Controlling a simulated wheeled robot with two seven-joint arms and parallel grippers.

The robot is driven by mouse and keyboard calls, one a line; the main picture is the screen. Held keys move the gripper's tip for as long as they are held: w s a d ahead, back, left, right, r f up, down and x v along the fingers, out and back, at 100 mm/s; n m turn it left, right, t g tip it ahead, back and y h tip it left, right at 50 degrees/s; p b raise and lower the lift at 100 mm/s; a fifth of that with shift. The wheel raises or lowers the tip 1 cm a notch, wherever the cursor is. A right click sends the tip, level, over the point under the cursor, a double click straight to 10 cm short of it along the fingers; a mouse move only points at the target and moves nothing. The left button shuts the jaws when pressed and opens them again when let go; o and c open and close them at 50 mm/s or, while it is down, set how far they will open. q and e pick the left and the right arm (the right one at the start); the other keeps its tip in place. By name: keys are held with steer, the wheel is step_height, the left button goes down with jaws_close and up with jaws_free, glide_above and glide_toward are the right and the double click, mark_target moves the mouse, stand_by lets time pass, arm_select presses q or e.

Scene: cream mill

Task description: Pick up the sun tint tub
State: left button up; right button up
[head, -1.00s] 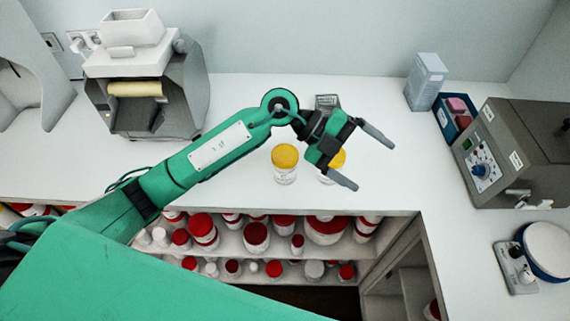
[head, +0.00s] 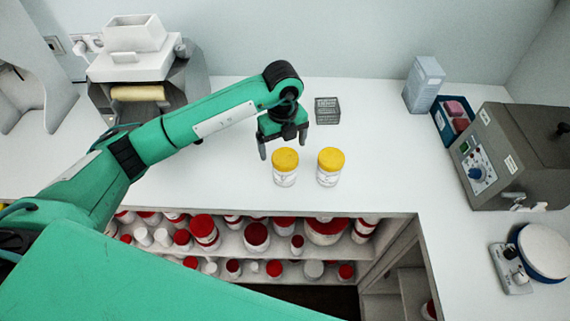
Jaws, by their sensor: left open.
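Two white tubs with yellow lids stand upright side by side on the white counter (head: 225,165): a left tub (head: 285,167) and a right tub (head: 329,167). Their labels are too small to read, so I cannot tell which is the sun tint tub. My left gripper (head: 283,150) is open and empty, fingers pointing down, just behind and above the left tub. Whether it touches the lid I cannot tell. My right gripper is not in view.
A small dark grid rack (head: 327,110) stands behind the tubs. A roller machine (head: 150,85) is at the back left. At right are a carton (head: 424,84), a blue bin (head: 454,118), a grey device (head: 510,155) and a scale (head: 543,250). Shelves below hold several red-lidded tubs (head: 256,237).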

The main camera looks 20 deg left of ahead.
mark_target(285, 156)
arm_select(q)
steer(key=shift+f, duration=0.95)
steer(key=shift+d+f+p, duration=0.15)
steer(key=shift+f+p, duration=0.3)
steer(key=shift+p, duration=0.15)
steer(key=f+p, duration=0.1)
steer(key=f, duration=0.1)
steer(key=f+p, duration=0.1)
steer(key=f, duration=0.1)
steer(key=shift+s+d, duration=0.1)
steer(key=shift+d, duration=0.1)
steer(key=shift+f, duration=0.3)
steer(key=c, duration=1.2)
steer(key=shift+r, duration=0.1)
